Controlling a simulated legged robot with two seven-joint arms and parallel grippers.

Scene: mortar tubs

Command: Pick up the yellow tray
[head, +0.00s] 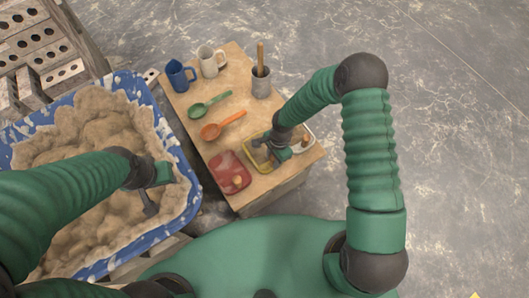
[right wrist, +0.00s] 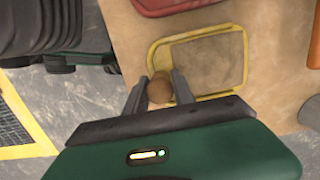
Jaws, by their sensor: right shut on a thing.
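The yellow tray (head: 264,166) lies on the wooden table, between a red tray and a white tray. In the right wrist view its yellow rim (right wrist: 246,60) frames a tan inside. My right gripper (head: 270,148) is over the tray and hides part of it. In the right wrist view the fingers of my right gripper (right wrist: 160,94) are closed around a round brown knob (right wrist: 160,84) at the tray's near left corner. I cannot see a gap under the tray. My left gripper (head: 150,203) hangs over the mortar; its finger opening is unclear.
The table (head: 215,120) also carries the red tray (head: 226,166), white tray (head: 308,137), orange spoon (head: 222,125), green spoon (head: 209,104), blue mug (head: 180,76), white mug (head: 210,61) and grey pot (head: 261,84). A blue tub (head: 176,150) of mortar stands left.

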